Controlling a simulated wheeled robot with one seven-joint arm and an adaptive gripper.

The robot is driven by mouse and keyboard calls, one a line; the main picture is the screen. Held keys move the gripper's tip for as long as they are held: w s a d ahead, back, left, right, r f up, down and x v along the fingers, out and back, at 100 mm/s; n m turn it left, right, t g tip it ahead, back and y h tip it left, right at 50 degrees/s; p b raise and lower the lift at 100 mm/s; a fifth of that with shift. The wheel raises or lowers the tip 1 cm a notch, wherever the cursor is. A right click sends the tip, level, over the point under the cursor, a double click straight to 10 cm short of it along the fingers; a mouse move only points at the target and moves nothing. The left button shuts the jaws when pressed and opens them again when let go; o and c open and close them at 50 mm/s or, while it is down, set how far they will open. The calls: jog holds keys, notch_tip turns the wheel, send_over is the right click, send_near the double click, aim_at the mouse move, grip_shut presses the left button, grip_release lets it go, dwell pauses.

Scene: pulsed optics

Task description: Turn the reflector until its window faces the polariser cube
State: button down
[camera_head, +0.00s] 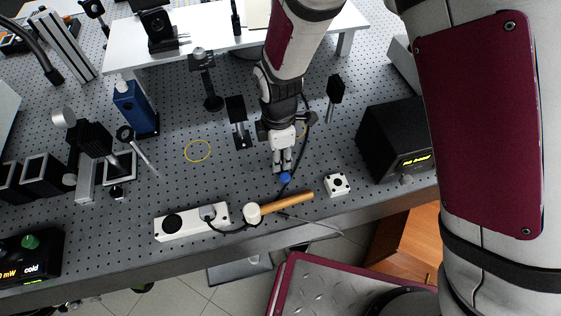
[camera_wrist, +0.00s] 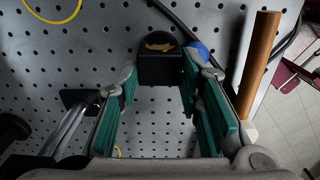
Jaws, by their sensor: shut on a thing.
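My gripper (camera_head: 283,165) points down near the front of the optical table. In the wrist view its green-padded fingers (camera_wrist: 160,85) stand apart, with a black block (camera_wrist: 160,66) between their tips. The block has a gold mark on its top and looks like the reflector. Its window is not clearly visible. A blue rounded part (camera_head: 285,178) shows at the fingertips; a blue shape (camera_wrist: 199,51) is beside the block in the wrist view. A small white cube with a dark round spot (camera_head: 337,184) stands to the right; I cannot tell if it is the polariser cube.
A mallet with a wooden handle (camera_head: 288,202) and a white power strip (camera_head: 180,223) lie near the front edge. A black instrument (camera_head: 392,140) is at right. Post-mounted optics (camera_head: 237,115) stand behind left of my gripper. A yellow ring (camera_head: 198,151) lies on clear table at left.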

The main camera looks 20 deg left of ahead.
jog(key=n+b, duration=0.2)
jog(key=n, duration=0.2)
jog(key=shift+w+d+f+b, duration=0.1)
jog(key=shift+d+b, duration=0.05)
jog(key=shift+b, duration=0.15)
jog(key=shift+n+b, duration=0.5)
jog(key=shift+n, duration=0.7)
jog(key=shift+s, duration=0.2)
jog(key=shift+n, duration=0.4)
jog(key=n, duration=0.1)
jog(key=n+b, duration=0.1)
jog(key=shift+w+d+n, duration=0.15)
jog(key=shift+d+n, duration=0.05)
jog(key=shift+n, duration=2.1)
